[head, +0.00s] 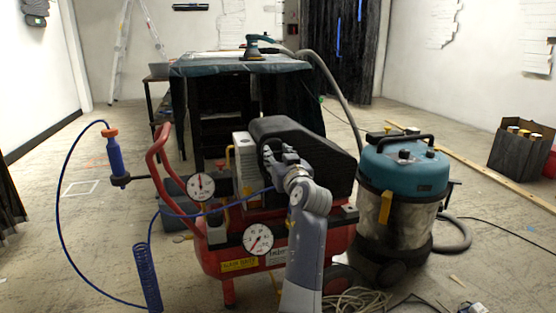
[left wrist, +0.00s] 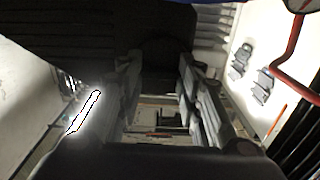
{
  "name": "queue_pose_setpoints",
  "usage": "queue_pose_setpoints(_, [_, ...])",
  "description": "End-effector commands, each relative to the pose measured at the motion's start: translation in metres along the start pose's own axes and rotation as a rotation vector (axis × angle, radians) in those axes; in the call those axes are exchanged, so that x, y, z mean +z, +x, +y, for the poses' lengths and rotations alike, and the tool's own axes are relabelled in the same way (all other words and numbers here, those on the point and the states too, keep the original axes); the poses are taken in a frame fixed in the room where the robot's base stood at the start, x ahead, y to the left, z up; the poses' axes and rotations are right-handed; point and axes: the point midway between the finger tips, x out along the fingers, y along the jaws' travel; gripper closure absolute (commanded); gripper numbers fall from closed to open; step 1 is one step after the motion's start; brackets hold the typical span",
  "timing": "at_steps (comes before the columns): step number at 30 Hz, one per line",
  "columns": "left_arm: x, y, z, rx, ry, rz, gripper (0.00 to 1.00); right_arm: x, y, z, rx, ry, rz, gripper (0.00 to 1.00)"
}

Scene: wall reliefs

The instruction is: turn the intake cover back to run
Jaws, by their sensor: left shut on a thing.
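A red air compressor (head: 222,258) with a large black housing (head: 312,150) stands at the middle of the head view. My left gripper (head: 270,154) is at the left end of this housing, with my grey arm reaching up in front. In the left wrist view my left gripper (left wrist: 160,72) has its two fingers on either side of a dark rounded part, which looks like the intake cover (left wrist: 165,48). The gripper is shut on it. In the head view the gripper hides the cover, and I cannot read its run mark or its angle. My right gripper is not in view.
Two gauges (head: 258,239) and a red handle (head: 158,170) are on the compressor. A blue coiled hose (head: 147,275) hangs at the left. A teal vacuum (head: 402,185) stands close at the right. A draped table (head: 200,70) is behind. Cables lie on the floor in front.

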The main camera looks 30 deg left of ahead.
Motion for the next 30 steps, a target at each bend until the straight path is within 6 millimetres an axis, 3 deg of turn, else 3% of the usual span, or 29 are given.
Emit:
queue_pose_setpoints(15, [0.0018,-0.0002,0.0004,0.0,-0.021,-0.004,0.91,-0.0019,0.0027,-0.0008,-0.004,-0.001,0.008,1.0])
queue_pose_setpoints(16, [0.0018,-0.0002,0.0004,0.0,-0.021,-0.004,0.65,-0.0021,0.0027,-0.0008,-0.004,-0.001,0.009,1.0])
queue_pose_setpoints(18, [0.0017,-0.0002,0.0003,0.0,-0.021,-0.004,0.49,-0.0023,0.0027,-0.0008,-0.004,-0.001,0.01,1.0])
queue_pose_setpoints(30, [-0.0033,0.0,0.0,0.0,-0.02,0.0,0.47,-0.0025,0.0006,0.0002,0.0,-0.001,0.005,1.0])
